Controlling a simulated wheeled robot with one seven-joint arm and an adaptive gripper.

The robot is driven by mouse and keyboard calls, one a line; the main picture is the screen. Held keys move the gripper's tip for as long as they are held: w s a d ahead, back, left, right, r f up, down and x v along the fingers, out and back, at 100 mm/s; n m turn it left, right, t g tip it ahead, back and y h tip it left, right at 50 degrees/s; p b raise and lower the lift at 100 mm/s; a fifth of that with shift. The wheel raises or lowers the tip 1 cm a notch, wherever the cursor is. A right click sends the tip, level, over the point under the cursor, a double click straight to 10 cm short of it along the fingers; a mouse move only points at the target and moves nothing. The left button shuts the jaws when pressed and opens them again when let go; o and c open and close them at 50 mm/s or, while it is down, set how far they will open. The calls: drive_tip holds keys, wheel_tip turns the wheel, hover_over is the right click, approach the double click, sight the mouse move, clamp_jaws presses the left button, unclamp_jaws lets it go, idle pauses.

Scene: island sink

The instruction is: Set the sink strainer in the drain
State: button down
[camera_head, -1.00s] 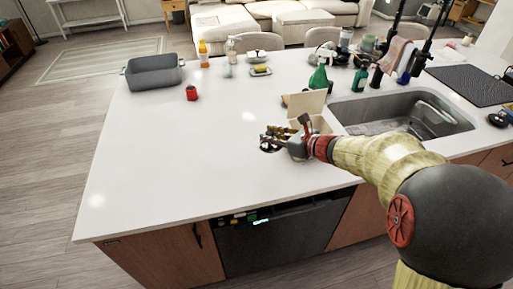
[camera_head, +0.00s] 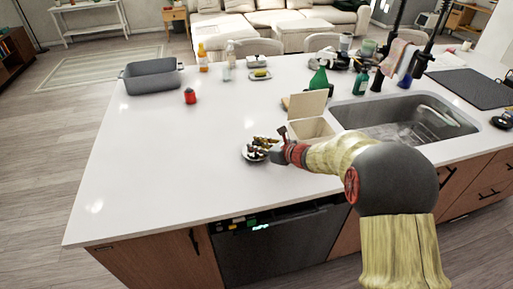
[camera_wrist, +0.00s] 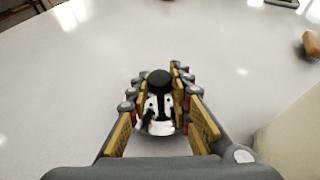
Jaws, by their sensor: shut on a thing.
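My gripper (camera_head: 262,148) is over the white counter, left of the sink, and is shut on the sink strainer (camera_head: 250,155). In the wrist view, the strainer (camera_wrist: 157,124) shows a black knob and a pale body with dark openings, between the two fingers of my gripper (camera_wrist: 158,98). The fingers hide its sides. I cannot tell whether it touches the counter. The grey sink (camera_head: 352,116) is to the right of my gripper. The drain cannot be made out; a wire rack lies in the basin.
An open pale box (camera_head: 308,128) with a raised lid stands between my gripper and the sink. A green spray bottle (camera_head: 318,80) and other bottles stand behind. A red jar (camera_head: 190,96) and grey tub (camera_head: 152,78) are at the left. The left counter is mostly clear.

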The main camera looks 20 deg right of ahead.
drive_tip(key=shift+r, duration=0.1)
drive_tip(key=shift+f, duration=0.25)
drive_tip(key=c, duration=1.7)
unclamp_jaws()
drive_tip(key=shift+o, duration=0.4)
drive_tip(key=shift+r, duration=0.15)
